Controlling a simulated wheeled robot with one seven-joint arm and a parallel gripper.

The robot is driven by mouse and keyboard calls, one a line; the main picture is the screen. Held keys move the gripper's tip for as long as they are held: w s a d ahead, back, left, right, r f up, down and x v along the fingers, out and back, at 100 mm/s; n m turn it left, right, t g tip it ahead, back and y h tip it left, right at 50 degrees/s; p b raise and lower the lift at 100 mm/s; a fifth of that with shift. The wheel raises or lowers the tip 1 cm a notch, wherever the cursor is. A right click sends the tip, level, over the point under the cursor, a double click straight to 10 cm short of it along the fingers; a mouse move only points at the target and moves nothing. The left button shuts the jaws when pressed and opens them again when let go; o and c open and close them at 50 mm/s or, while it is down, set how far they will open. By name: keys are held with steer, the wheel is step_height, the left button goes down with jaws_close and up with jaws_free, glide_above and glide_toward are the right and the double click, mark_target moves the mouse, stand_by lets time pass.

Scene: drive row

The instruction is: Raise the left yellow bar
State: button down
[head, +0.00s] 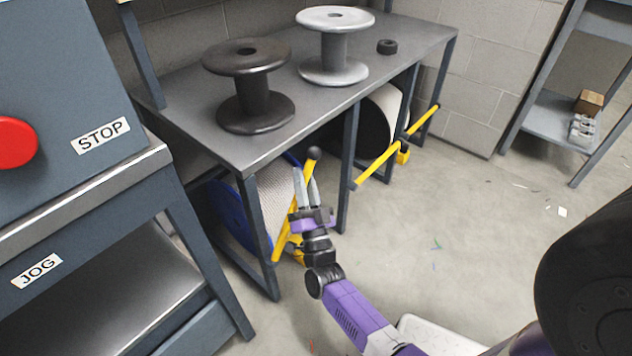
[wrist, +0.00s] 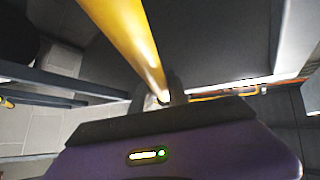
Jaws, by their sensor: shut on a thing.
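The left yellow bar (head: 282,242) is in front of the blue-flanged reel under the bench. It slants up to a round black knob (head: 314,152) near the bench's front edge. My gripper (head: 305,174) is shut on this bar, with one grey finger on each side, a little below the knob. In the wrist view, the yellow bar (wrist: 131,38) runs from the top edge down to between the dark fingers (wrist: 160,90). The fingers and wrist hide part of the bar.
A blue reel (head: 227,208) and a black-and-white reel (head: 378,127) sit under the grey bench (head: 205,128). Another yellow bar (head: 376,166) crosses in front of the right reel. A STOP and JOG console (head: 85,215) stands left. The floor to the right is mostly clear.

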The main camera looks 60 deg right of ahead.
mark_target(292, 206)
steer(key=shift+w+a+r+n+t+y+b, duration=0.1)
steer(key=shift+w+a+r+n+t+y, duration=0.1)
steer(key=shift+a+r+n+t, duration=0.4)
steer(key=shift+w+a+r+n+t+y+b, duration=0.15)
steer(key=shift+a+n+t, duration=0.25)
steer(key=shift+a+n, duration=0.45)
steer(key=shift+w+a+r+n+t+y+b, duration=0.2)
steer(key=shift+a+r+n+t, duration=0.3)
steer(key=shift+a, duration=0.4)
steer(key=shift+f, duration=0.1)
steer(key=c, duration=1.3)
jaws_free()
steer(key=p+v, duration=0.1)
steer(key=v, duration=0.6)
steer(key=shift+s+a+f, duration=0.2)
steer(key=shift+s, duration=0.05)
